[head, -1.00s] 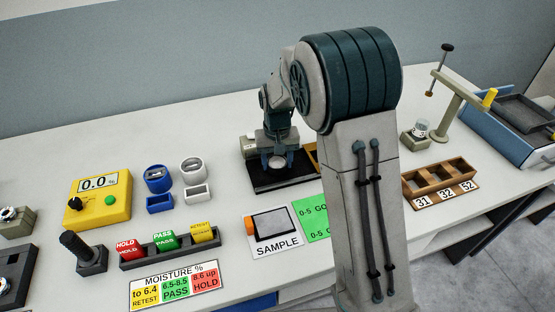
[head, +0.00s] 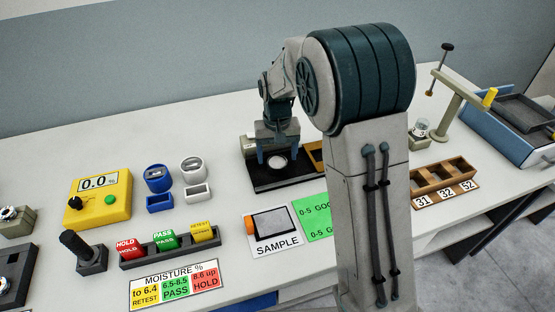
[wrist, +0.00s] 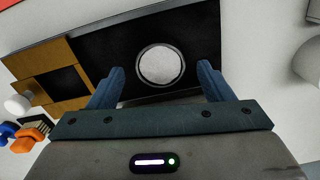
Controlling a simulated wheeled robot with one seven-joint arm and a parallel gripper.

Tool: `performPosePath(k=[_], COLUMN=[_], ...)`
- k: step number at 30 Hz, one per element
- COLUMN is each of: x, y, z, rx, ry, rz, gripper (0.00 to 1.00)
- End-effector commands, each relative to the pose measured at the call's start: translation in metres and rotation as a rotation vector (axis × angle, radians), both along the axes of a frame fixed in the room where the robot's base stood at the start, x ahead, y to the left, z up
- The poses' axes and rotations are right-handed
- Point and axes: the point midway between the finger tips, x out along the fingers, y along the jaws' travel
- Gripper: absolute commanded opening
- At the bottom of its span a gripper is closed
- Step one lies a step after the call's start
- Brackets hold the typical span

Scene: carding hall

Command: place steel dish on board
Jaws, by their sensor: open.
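The steel dish (head: 277,161) is round with a pale grey inside. It sits upright on the black board (head: 262,184) at the back middle of the table. In the wrist view the dish (wrist: 160,65) lies flat on the dark board (wrist: 105,50), near the middle of the picture. My gripper (head: 278,156) is above the dish, fingers pointing down. Its two blue fingers (wrist: 160,70) are spread wide on either side of the dish, with a gap on both sides. Nothing is held between them.
A wooden piece (wrist: 52,73) adjoins the board. A sample card (head: 277,241) and green card (head: 313,215) lie in front. Left are blue and white containers (head: 159,178) and a yellow meter (head: 98,199). Right are a wooden numbered rack (head: 443,178) and a post stand (head: 451,105).

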Motion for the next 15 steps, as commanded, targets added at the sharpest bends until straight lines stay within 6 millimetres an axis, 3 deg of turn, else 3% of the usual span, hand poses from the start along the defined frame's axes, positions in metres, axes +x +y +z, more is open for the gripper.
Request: performPosePath(k=[7, 15], x=[0.001, 0.000], y=[0.000, 0.000], z=[0.056, 0.089], rx=[0.002, 0.000], ry=[-0.005, -0.002], rz=[-0.001, -0.001], gripper=[0.74, 0.74])
